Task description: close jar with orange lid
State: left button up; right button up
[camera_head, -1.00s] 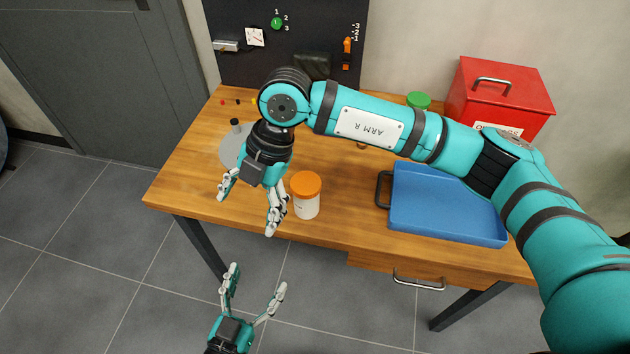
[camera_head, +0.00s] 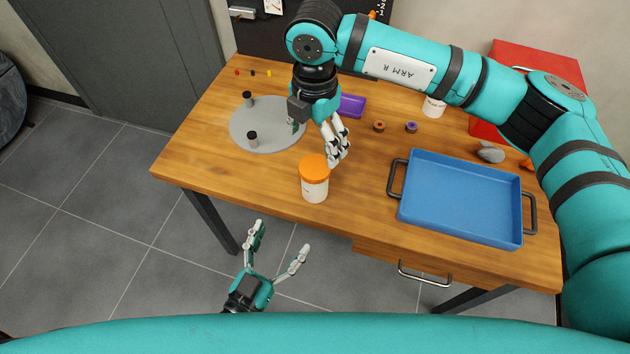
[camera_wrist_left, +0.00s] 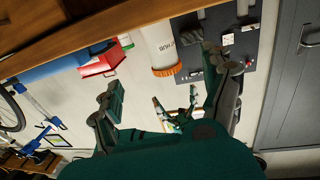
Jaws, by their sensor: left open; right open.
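The white jar (camera_head: 315,190) stands upright near the table's front edge, with the orange lid (camera_head: 314,166) on its top. How tightly the lid sits cannot be told. The jar (camera_wrist_left: 160,40) and lid (camera_wrist_left: 166,71) also show upside down in the left wrist view. My right gripper (camera_head: 314,146) is open just behind the jar, one finger close to the lid's back right; contact is unclear. My left gripper (camera_head: 282,236) is open and empty in front of the table edge, nearer than the jar. Its spread fingers (camera_wrist_left: 165,92) show in the wrist view.
A blue tray (camera_head: 462,200) lies right of the jar. A grey round plate (camera_head: 275,135) with black-topped posts lies to the left. Behind are a purple object (camera_head: 351,106), two small discs, a white container (camera_head: 433,108) and a red box (camera_head: 545,65).

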aim_at(309, 192)
pick_arm(q)
jog(key=x, duration=1.5)
jog(key=shift+w+d, duration=0.2)
jog(key=shift+w, duration=0.15)
grip_shut()
